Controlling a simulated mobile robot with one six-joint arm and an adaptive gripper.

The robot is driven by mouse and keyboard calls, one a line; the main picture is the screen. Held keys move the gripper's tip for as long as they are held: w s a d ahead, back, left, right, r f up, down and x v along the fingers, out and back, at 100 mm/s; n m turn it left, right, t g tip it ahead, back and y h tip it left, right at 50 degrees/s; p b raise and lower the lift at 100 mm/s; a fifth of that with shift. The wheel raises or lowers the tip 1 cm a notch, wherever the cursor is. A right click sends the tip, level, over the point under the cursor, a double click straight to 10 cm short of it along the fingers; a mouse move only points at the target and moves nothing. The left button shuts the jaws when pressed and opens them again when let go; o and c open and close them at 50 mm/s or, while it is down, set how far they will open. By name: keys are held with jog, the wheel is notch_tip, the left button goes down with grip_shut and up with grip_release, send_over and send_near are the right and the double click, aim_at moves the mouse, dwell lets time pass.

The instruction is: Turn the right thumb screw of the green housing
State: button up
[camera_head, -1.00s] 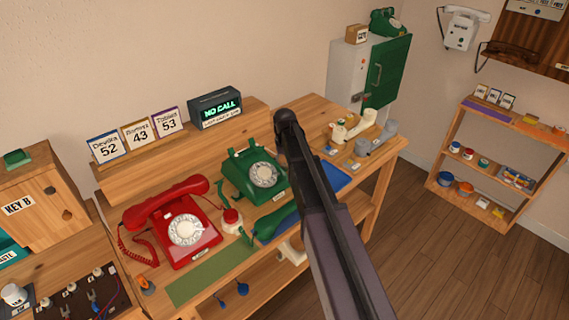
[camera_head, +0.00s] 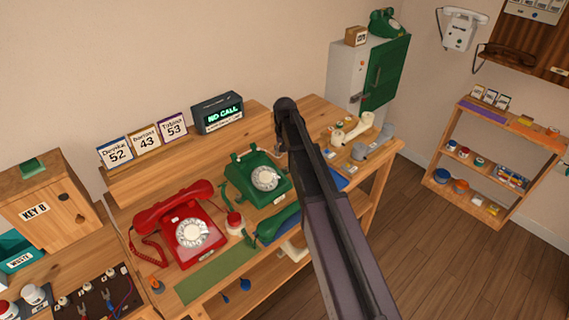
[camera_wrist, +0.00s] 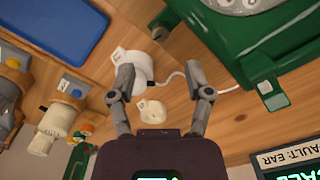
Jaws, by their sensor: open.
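The green housing is the green dial phone (camera_head: 255,178) on the bench, between the red phone and my arm. In the wrist view its body (camera_wrist: 225,45) fills the upper right. A small dark green knob (camera_wrist: 164,24), possibly the right thumb screw, sticks out beside its left edge in that view. My gripper (camera_wrist: 160,73) is open, with nothing held. Its fingers are apart from the knob, which lies beyond the fingertips. A white rounded part (camera_wrist: 137,64) with a cord and a cream disc (camera_wrist: 152,111) show between the fingers. My arm hides the gripper in the head view.
The red phone (camera_head: 188,232) stands left of the green one. The green handset (camera_head: 277,224) lies in front. A blue tray (camera_wrist: 55,30), cream handset and grey parts lie beside the housing. The display box (camera_head: 218,113) stands behind it.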

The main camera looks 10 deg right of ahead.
aim_at(285, 168)
notch_tip(285, 168, up, 6)
jog(key=m+p, duration=0.5)
jog(key=m, duration=0.3)
jog(key=shift+r+m+p, duration=0.25)
jog(key=shift+m+p, duration=0.1)
jog(key=shift+m, duration=0.05)
jog(key=shift+f, duration=0.2)
notch_tip(285, 168, down, 14)
jog(key=b, duration=1.3)
jog(key=shift+r+b, duration=0.25)
jog(key=shift+b, duration=0.15)
grip_shut()
